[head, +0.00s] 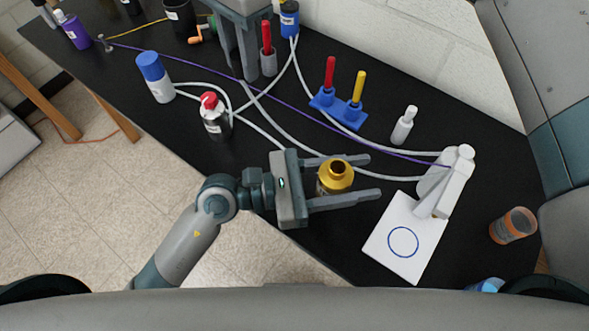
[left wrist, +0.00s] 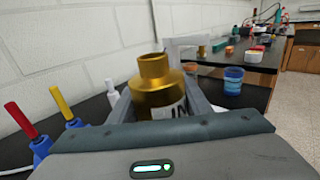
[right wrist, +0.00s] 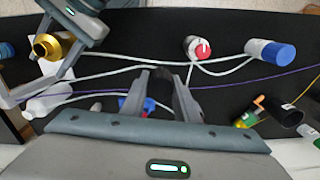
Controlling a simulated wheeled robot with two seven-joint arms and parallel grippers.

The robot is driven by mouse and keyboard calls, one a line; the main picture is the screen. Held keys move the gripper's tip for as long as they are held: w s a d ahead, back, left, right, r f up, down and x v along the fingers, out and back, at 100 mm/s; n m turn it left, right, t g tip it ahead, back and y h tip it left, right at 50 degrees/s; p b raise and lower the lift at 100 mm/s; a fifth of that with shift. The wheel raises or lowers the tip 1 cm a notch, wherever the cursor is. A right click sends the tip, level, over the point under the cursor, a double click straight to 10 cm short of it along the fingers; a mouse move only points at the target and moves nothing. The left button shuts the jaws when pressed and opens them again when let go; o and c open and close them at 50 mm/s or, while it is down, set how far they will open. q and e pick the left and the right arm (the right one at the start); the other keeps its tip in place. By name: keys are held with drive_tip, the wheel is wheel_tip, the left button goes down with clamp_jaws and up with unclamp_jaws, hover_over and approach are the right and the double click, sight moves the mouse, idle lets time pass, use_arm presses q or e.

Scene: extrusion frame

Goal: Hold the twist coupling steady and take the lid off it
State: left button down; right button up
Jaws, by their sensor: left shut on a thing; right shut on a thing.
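The twist coupling (head: 336,182) is a gold bottle-like body with a pale label and an open, dark-mouthed neck; no lid sits on it. My left gripper (head: 345,180) is shut around its body. In the left wrist view the coupling (left wrist: 158,90) stands upright between the fingers. It also shows at the upper left of the right wrist view (right wrist: 52,45). My right gripper (right wrist: 160,85) is shut on a small dark piece, probably the lid (right wrist: 162,74), well apart from the coupling. In the head view my right gripper (head: 241,72) is at the top; its held piece is hard to make out.
A white stand (head: 403,268) with a blue ring is right of the coupling. A blue rack (head: 338,107), a white bottle (head: 404,125), a red-capped bottle (head: 215,118) and a blue-capped bottle (head: 155,78) stand around. Cables cross the black table. An orange jar (head: 513,226) is far right.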

use_arm(q)
drive_tip(key=shift+s+a, duration=0.1)
drive_tip(key=shift+a, duration=0.1)
use_arm(e)
drive_tip(key=shift+s+a, duration=0.1)
drive_tip(key=shift+a, duration=0.15)
drive_tip(key=shift+d, duration=0.1)
use_arm(q)
drive_tip(key=w+a+f, duration=0.2)
drive_tip(key=w, duration=0.1)
drive_tip(key=w+a+f, duration=0.2)
drive_tip(key=w, duration=0.1)
drive_tip(key=w+a+f, duration=0.3)
drive_tip(key=shift+w, duration=0.2)
use_arm(e)
drive_tip(key=shift+r, duration=0.2)
use_arm(q)
wheel_tip(320, 180, down, 3)
drive_tip(key=shift+f+p, duration=0.15)
drive_tip(key=shift+p, duration=0.55)
use_arm(e)
drive_tip(key=shift+r, duration=0.5)
use_arm(q)
drive_tip(key=shift+f, duration=0.35)
